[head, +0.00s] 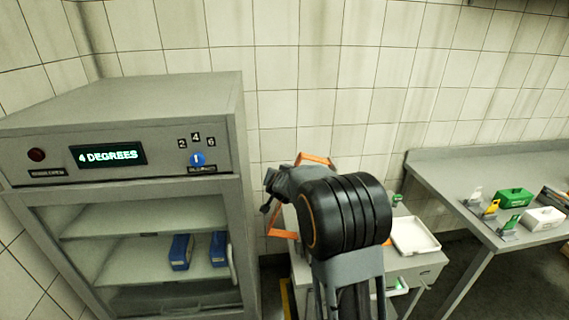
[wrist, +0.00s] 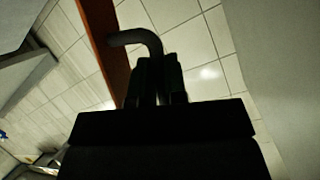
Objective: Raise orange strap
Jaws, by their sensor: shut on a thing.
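The orange strap (head: 282,234) shows in the head view as bars beside and behind my dark wrist, above the low cart. My arm hides its middle. In the wrist view the strap (wrist: 107,45) is a dim orange-brown band at upper left, with a dark curved handle (wrist: 140,36) bending from it to my fingers. My gripper (wrist: 158,68) is shut on that handle. The fingers and the grip are very dark, so the exact contact is hard to make out. In the head view my fingertips are not clear.
A grey cabinet (head: 120,130) with a lit display stands at left, blue boxes (head: 181,251) on its shelf. A cart with a white tray (head: 414,236) stands behind my arm. A metal table (head: 468,190) at right holds small green, white and yellow items.

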